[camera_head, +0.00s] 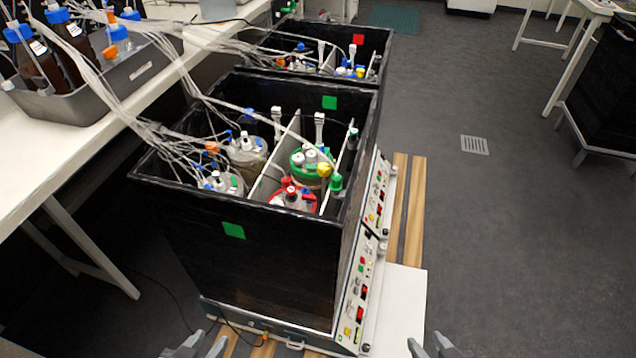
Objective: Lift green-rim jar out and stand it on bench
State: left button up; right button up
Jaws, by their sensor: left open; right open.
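The green-rim jar (309,175) stands inside the near black shaker box, in the right compartment towards the back. White caps, a yellow fitting and tubing sit on its lid, and its lower part is hidden by the box wall. A red-rim jar (292,197) stands in front of it. My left gripper (205,343) is open and empty at the bottom edge, in front of the box. My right gripper (430,345) is open and empty at the bottom edge, right of the box. Both are well away from the jar.
The near box (250,268) holds two more jars left of a divider, with tubing running to the white bench (45,150). A grey tray of bottles (90,92) stands on the bench. A second black box (385,50) is behind. Open floor lies right.

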aim_at(313, 154)
jog(key=l+u, duration=0.3)
jog(key=l, duration=1.25)
jog(key=i+l+u, duration=0.1)
jog(key=l+u, duration=0.2)
jog(key=l, duration=0.45)
jog(key=l+u, duration=0.25)
jog(key=l, duration=0.55)
jog(key=i+l+u, duration=0.15)
jog(key=l, duration=0.25)
jog(key=i+l+u, duration=0.15)
jog(key=l, duration=0.2)
jog(key=i+l+u, duration=0.15)
jog(key=l, duration=0.2)
jog(key=i+l+u, duration=0.1)
jog(key=l, duration=0.3)
jog(key=i+l+u, duration=0.15)
jog(key=i+l, duration=0.25)
jog(key=l, duration=0.15)
